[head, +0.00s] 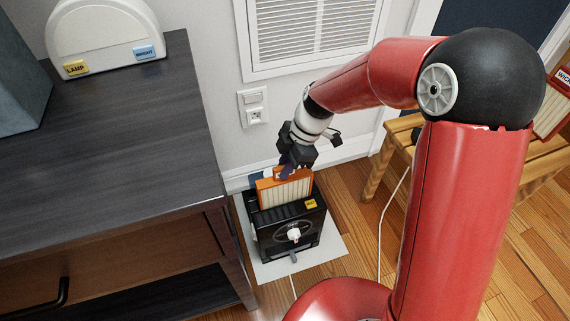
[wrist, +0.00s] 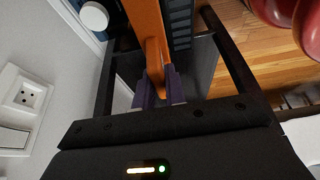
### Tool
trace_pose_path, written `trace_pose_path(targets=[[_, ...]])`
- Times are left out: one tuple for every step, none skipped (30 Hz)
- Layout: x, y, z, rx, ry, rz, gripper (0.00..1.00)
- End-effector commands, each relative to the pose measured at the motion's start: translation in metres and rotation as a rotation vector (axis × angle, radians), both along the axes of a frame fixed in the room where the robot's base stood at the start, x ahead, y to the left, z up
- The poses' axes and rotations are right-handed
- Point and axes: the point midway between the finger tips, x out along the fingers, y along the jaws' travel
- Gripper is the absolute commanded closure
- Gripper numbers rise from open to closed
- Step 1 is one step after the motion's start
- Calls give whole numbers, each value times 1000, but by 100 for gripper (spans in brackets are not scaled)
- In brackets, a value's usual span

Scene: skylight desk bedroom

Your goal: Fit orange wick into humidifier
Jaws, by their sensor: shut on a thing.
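The orange wick (head: 286,189), an orange frame with pale pleats, stands upright at the top of the black humidifier (head: 288,239). Its lower edge is hidden by the humidifier's front rim, so I cannot tell how deep it sits. My gripper (head: 288,172) is shut on the wick's top edge, above the humidifier. In the wrist view the purple fingertips (wrist: 159,90) pinch the orange wick (wrist: 147,25), with a dark slotted surface (wrist: 181,22) beside it. The humidifier has a white knob (head: 294,235) and a yellow label on its front.
The humidifier stands on a pale mat (head: 333,246) on the wood floor. A dark desk (head: 110,130) is close on the left, and the wall with a socket (head: 254,116) is behind.

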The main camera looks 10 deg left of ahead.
Motion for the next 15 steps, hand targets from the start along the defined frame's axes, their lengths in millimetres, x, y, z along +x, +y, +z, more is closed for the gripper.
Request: trace_pose_path(targets=[[0, 0, -3, 0, 0, 0, 100], [0, 0, -4, 0, 0, 0, 100], [0, 0, -6, 0, 0, 0, 100], [0, 0, -7, 0, 0, 0, 100], [0, 0, -8, 0, 0, 0, 100], [0, 0, -10, 0, 1, 0, 100], [0, 0, -11, 1, 0, 1, 100], [0, 0, -12, 1, 0, 1, 100], [0, 0, -14, 1, 0, 1, 100], [0, 0, -15, 1, 0, 1, 100], [0, 0, -16, 1, 0, 1, 100], [0, 0, -18, 1, 0, 1, 100], [0, 0, -19, 1, 0, 1, 100], [0, 0, -20, 1, 0, 1, 100], [0, 0, -22, 1, 1, 0, 100]])
